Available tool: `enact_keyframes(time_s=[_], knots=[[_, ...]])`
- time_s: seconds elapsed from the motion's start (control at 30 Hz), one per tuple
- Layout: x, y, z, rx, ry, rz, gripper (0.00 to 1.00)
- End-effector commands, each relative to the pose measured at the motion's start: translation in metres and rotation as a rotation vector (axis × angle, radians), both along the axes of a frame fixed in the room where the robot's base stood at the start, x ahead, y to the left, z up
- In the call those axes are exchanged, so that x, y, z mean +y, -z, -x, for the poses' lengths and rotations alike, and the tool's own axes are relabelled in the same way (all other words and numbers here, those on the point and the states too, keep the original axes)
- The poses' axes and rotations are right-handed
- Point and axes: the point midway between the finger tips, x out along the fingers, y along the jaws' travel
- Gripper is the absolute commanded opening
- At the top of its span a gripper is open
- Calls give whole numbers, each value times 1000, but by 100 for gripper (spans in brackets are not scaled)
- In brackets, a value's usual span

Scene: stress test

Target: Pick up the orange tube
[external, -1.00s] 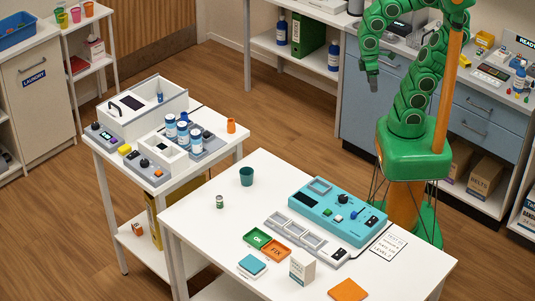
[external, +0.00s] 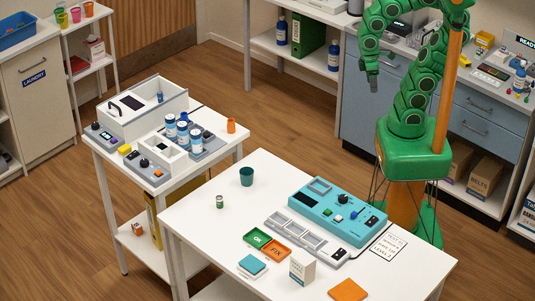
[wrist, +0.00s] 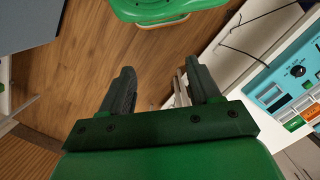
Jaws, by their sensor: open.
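An orange tube (external: 231,126) stands upright at the right corner of the white side table on the left, in the external view. My gripper (external: 373,87) hangs in the air above the floor, well to the right of the tube and apart from it. In the wrist view, my gripper (wrist: 160,70) has its two dark fingers spread with nothing between them. I cannot make out the orange tube in the wrist view.
The front white table (external: 200,232) holds a green cup (external: 246,176), a small can (external: 220,202) and a teal panel (external: 335,208). Open floor lies between my gripper and the tables.

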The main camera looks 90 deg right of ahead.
Motion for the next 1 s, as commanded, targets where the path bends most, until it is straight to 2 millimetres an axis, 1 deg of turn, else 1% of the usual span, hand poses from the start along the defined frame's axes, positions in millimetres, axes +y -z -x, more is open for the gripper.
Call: enact_keyframes(time_s=[0.07, 0.13, 0.17, 0.27, 0.3, 0.37, 0.4, 0.63, 0.67, 0.7, 0.77, 0.8, 1.0], knots=[[-1, 1, -3, -5, 0, 3, 62], [-4, 3, -12, -17, 0, 9, 62], [-5, 5, -17, -27, -1, 14, 62], [-14, 12, -45, -79, -7, 34, 62], [-18, 15, -59, -107, -12, 45, 62], [-25, 21, -80, -144, -19, 58, 62], [-29, 24, -95, -174, -25, 68, 62], [-48, 43, -174, -334, -70, 103, 62], [-50, 46, -184, -352, -76, 105, 62], [-52, 49, -197, -380, -85, 109, 62], [-55, 54, -217, -419, -100, 112, 62], [-57, 57, -230, -450, -111, 114, 62], [-63, 75, -291, -584, -163, 108, 62]])
